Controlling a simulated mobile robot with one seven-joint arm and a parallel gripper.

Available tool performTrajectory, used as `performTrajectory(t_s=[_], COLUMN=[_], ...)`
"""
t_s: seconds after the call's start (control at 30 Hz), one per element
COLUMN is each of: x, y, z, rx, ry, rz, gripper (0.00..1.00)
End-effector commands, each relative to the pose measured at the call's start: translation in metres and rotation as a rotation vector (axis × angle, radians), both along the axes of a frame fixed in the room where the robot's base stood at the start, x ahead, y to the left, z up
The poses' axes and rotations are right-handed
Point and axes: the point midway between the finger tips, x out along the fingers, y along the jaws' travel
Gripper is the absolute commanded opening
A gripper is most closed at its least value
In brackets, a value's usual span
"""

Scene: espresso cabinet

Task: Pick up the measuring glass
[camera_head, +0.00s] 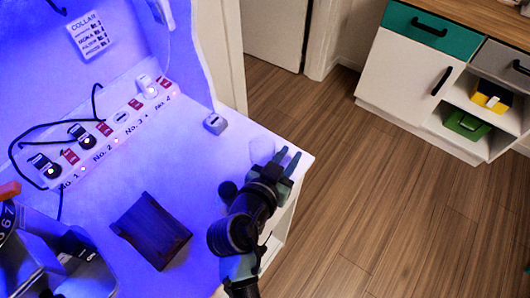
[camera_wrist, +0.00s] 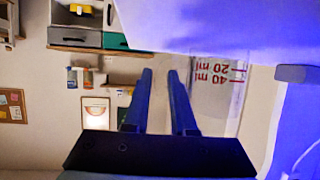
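The measuring glass (camera_wrist: 218,85) is clear with red "20 ml" and "40 ml" markings, upside down in the wrist view. It stands right of my gripper's right finger, which partly overlaps its edge. In the head view the glass (camera_head: 262,150) is a faint pale shape near the counter's right edge, just left of my fingers. My gripper (camera_head: 288,160) is by that edge. In the wrist view my gripper (camera_wrist: 161,73) has its two blue fingers apart, with nothing held between them. Whether a finger touches the glass cannot be told.
The white counter (camera_head: 190,120) ends just right of my gripper. A dark wooden block (camera_head: 151,231) lies on it, and a small grey box (camera_head: 215,124) sits farther back. A switch panel (camera_head: 112,128) with cables is at the left. Open floor (camera_head: 370,190) lies right.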

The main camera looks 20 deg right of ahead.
Motion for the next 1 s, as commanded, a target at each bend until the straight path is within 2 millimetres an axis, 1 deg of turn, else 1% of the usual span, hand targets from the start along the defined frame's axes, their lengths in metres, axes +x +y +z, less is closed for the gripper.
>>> performTrajectory(t_s=[0.1,0.13,0.23,0.27,1.0], x=[-0.0002,-0.0003,-0.0003,-0.0003,-0.0004], y=[0.0,0.0001,0.0002,0.0002,0.0005], z=[-0.0001,-0.0001,-0.0001,-0.0001,0.0], rx=[0.0,0.0,0.0,0.0,0.0], ry=[0.0,0.0,0.0,0.0,0.001], rz=[0.0,0.0,0.0,0.0,0.0], gripper=[0.24,0.21,0.03,0.0,0.0])
